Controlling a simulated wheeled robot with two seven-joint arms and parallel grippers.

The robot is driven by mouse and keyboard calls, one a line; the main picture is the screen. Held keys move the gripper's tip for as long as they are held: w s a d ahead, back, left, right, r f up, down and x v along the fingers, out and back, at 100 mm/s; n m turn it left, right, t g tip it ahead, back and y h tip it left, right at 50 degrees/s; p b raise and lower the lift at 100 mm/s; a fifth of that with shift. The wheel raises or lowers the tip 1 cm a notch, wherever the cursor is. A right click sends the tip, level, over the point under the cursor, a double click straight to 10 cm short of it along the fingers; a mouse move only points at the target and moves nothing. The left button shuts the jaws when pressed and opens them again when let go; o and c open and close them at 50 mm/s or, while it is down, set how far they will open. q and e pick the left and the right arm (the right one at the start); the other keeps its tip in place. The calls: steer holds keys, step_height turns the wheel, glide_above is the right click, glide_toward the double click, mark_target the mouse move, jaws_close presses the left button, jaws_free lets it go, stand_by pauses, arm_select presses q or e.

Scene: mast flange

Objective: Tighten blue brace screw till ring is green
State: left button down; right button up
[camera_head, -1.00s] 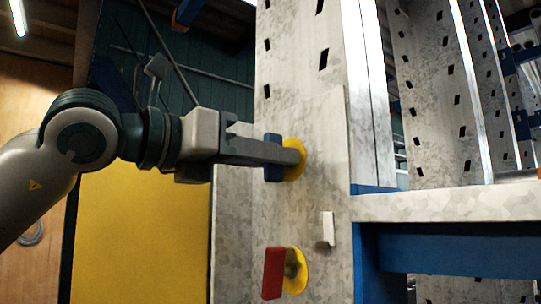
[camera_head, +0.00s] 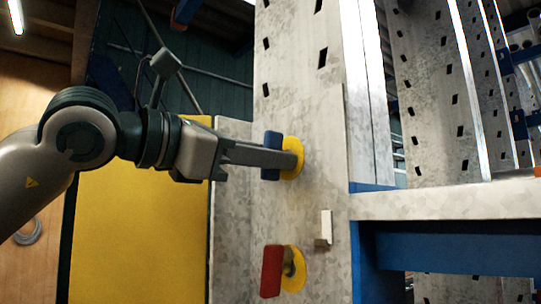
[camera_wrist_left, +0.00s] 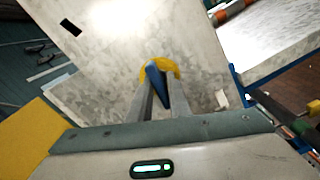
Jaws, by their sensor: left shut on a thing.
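The blue brace screw (camera_head: 271,143) has a flat blue handle and stands out from the grey steel upright. A yellow ring (camera_head: 297,147) lies behind it against the plate. My left gripper (camera_head: 290,160) is shut on the blue handle, coming in from the left. In the left wrist view the blue handle (camera_wrist_left: 156,84) sits between the two fingers, with the yellow ring (camera_wrist_left: 172,68) behind it. The fingers hide part of the screw. My right gripper is in neither view.
Below is a red screw handle (camera_head: 271,271) with its own yellow ring (camera_head: 296,269). A small white tab (camera_head: 326,226) juts from the upright. A blue and grey beam (camera_head: 450,240) runs off to the right. A yellow panel (camera_head: 140,230) stands behind my left arm.

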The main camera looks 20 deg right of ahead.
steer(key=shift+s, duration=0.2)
arm_select(q)
steer(key=c, duration=1.8)
jaws_free()
steer(key=shift+o, duration=0.2)
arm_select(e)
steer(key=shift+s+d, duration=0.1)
